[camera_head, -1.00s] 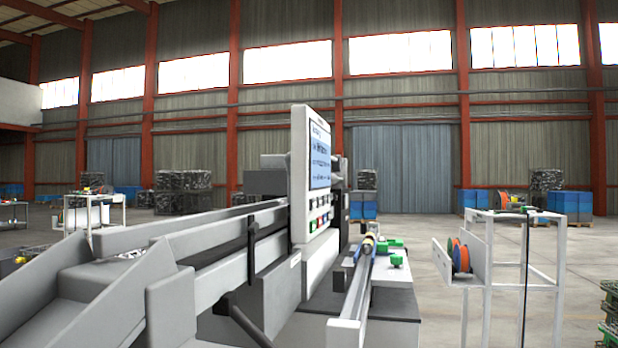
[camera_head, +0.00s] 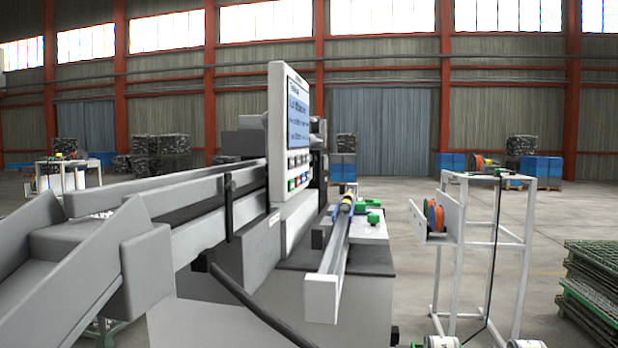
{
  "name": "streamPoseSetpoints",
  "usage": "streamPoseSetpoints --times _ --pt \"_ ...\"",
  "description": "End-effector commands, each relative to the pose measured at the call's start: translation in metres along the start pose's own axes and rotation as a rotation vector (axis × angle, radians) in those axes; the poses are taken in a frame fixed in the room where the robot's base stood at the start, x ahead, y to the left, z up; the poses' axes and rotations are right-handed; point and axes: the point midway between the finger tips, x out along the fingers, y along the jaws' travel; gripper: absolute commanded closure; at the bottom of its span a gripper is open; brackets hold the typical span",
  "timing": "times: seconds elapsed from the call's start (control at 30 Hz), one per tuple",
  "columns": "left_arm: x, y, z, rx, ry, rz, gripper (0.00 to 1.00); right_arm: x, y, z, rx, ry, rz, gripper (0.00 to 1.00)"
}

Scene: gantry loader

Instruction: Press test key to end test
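The machine's control panel (camera_head: 275,130) stands upright near the middle, turned to the right and seen at a steep angle. Its lit blue screen (camera_head: 297,112) carries text too small to read. Below the screen is a block of small keys (camera_head: 298,170) in rows, pale ones above and green and red ones lower. Their labels cannot be read, so I cannot tell which is the test key. Neither gripper is in view, and nothing touches the panel.
A grey chute (camera_head: 150,250) fills the left foreground. A rail (camera_head: 335,255) runs forward right of the panel, beside a bench with green parts (camera_head: 374,217). A white stand (camera_head: 483,178) with orange spools is further right. Open floor lies between.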

Motion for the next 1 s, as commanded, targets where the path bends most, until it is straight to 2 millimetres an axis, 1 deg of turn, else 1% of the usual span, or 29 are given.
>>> streamPoseSetpoints --times 0.03,0.07,0.1,0.17,0.2,0.27,1.0 --pt "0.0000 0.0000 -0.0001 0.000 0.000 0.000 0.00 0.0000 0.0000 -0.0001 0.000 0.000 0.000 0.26" --pt "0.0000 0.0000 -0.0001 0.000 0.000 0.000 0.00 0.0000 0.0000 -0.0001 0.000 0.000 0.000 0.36" --pt "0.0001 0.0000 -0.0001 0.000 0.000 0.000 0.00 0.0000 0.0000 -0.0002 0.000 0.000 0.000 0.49" --pt "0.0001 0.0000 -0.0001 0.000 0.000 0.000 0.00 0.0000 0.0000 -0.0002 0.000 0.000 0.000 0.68" --pt "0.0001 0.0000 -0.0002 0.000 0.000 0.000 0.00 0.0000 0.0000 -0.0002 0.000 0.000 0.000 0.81" --pt "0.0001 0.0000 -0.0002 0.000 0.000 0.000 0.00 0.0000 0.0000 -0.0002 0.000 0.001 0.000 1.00" --pt "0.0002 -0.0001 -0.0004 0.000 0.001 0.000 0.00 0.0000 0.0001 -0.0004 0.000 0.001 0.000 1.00"
